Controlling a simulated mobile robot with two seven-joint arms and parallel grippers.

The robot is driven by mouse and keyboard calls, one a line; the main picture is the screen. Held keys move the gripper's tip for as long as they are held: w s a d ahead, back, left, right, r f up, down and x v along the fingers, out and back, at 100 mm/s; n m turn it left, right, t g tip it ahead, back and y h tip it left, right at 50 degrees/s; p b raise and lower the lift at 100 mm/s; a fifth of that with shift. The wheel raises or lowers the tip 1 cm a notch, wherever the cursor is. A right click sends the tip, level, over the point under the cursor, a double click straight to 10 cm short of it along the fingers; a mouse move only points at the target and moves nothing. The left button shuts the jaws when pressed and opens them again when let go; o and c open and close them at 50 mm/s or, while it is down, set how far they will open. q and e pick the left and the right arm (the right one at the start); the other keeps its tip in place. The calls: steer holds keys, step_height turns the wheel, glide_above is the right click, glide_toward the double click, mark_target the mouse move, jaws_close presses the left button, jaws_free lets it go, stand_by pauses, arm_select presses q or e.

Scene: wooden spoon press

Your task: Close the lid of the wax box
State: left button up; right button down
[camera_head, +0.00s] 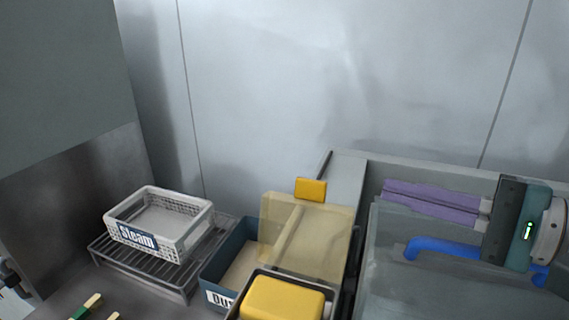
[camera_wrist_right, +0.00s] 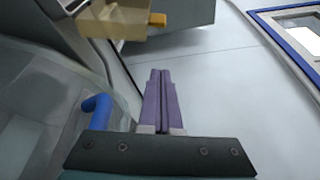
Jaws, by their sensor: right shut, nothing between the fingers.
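The wax box (camera_head: 243,292) is a dark-rimmed box at the bottom centre of the head view, with a yellow block (camera_head: 282,299) in it. Its lid (camera_head: 330,222), a translucent yellowish panel with a yellow tab (camera_head: 311,187), appears raised behind the block. The lid also shows at the top left of the right wrist view (camera_wrist_right: 113,22), with its tab (camera_wrist_right: 157,19). My right gripper (camera_head: 387,192) has purple fingers, closed together and empty. It is right of the lid and apart from it. Its fingers point toward mid-picture in the wrist view (camera_wrist_right: 160,75). My left gripper is not seen.
A blue handle (camera_head: 440,247) on a translucent cover is below my right gripper. A white steam basket (camera_head: 190,240) sits on a wire rack at left. A blue labelled bin (camera_head: 235,250) is left of the lid. A grey wall stands behind.

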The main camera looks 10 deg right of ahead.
mark_target(305, 226)
steer(key=w+a+p, duration=0.3)
steer(key=a+p, duration=0.1)
steer(key=a, duration=0.3)
steer(key=shift+w+a+r, duration=0.15)
steer(key=shift+w+r, duration=0.05)
steer(key=shift+r, duration=0.1)
steer(key=shift+s, duration=0.1)
stand_by(0.3)
